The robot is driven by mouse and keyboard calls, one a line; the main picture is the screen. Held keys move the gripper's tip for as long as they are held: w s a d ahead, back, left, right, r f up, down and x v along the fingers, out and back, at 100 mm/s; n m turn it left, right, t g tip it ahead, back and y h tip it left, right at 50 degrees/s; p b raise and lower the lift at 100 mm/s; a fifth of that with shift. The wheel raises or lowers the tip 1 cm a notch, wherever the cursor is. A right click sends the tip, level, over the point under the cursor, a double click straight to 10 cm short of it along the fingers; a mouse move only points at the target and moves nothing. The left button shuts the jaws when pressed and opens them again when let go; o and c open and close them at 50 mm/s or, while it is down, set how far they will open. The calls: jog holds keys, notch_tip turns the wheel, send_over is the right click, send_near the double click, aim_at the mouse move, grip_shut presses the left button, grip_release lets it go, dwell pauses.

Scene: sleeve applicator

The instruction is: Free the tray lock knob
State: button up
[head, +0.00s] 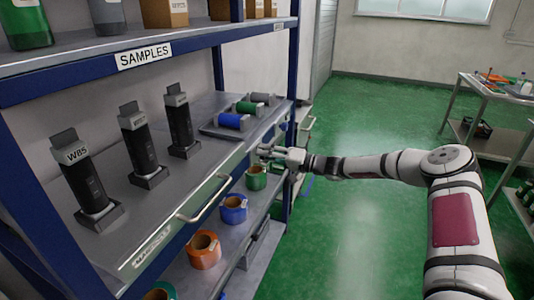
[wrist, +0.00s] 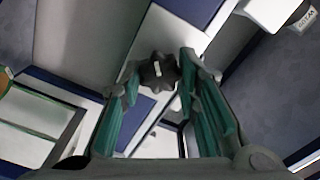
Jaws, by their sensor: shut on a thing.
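The tray lock knob (wrist: 158,71) is dark and lobed, with a small pale mark on its face. It shows at the upper middle of the wrist view, between the fingertips of my gripper (wrist: 157,80). The green-padded fingers are closed on it from both sides. In the head view my gripper (head: 268,153) is at the far right end of the tray's front edge, and I cannot make out the knob there. The grey tray (head: 118,207) is the shelf level with a bar handle (head: 205,203) and a label on its front.
Three black devices (head: 140,150) stand on the tray. A flat holder (head: 215,130) with coloured rolls lies near its far end. Tape rolls (head: 233,208) sit on the shelf below. A blue rack post (head: 292,95) is close to my gripper. Green floor to the right is open.

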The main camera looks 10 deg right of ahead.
jog(key=shift+s+a+n+p, duration=0.1)
jog(key=shift+n+p, duration=1.1)
jog(key=shift+n, duration=3.7)
jog(key=o, duration=1.2)
jog(key=shift+c, duration=0.2)
jog(key=v, duration=1.2)
